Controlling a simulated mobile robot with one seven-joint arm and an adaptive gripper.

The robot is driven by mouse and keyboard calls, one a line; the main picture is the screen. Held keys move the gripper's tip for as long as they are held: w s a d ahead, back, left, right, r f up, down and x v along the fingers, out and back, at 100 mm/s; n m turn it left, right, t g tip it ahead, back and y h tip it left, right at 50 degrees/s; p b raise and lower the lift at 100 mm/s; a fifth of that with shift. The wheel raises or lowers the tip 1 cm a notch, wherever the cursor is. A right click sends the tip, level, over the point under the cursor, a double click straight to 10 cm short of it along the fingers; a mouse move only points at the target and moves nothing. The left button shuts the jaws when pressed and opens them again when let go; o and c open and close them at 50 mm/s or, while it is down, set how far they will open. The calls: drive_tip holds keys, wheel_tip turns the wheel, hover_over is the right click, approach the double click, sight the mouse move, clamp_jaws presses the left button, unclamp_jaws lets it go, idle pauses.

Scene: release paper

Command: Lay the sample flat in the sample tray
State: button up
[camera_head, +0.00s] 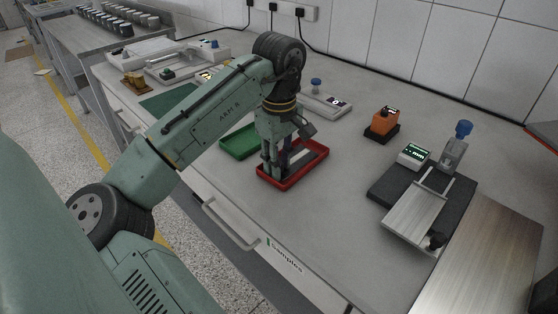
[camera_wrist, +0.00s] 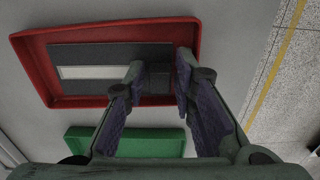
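A flat dark strip with a pale band (camera_wrist: 92,72) lies inside a red tray (camera_wrist: 196,35); I take it to be the sample. The red tray also shows in the head view (camera_head: 312,174), on the bench below my gripper. My gripper (camera_wrist: 161,72) points down over the right part of the tray in the wrist view. In the head view my gripper (camera_head: 277,168) hides part of the tray's inside.
A green tray (camera_head: 236,147) sits just left of the red one. An orange device (camera_head: 382,122) and a metal plate rig (camera_head: 416,212) stand to the right. A small device (camera_head: 324,104) is behind. The bench's front edge is close; bare bench lies right of the red tray.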

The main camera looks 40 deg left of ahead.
wheel_tip(320, 180, up, 12)
drive_tip(key=shift+r, duration=0.2)
idle(0.4)
idle(0.5)
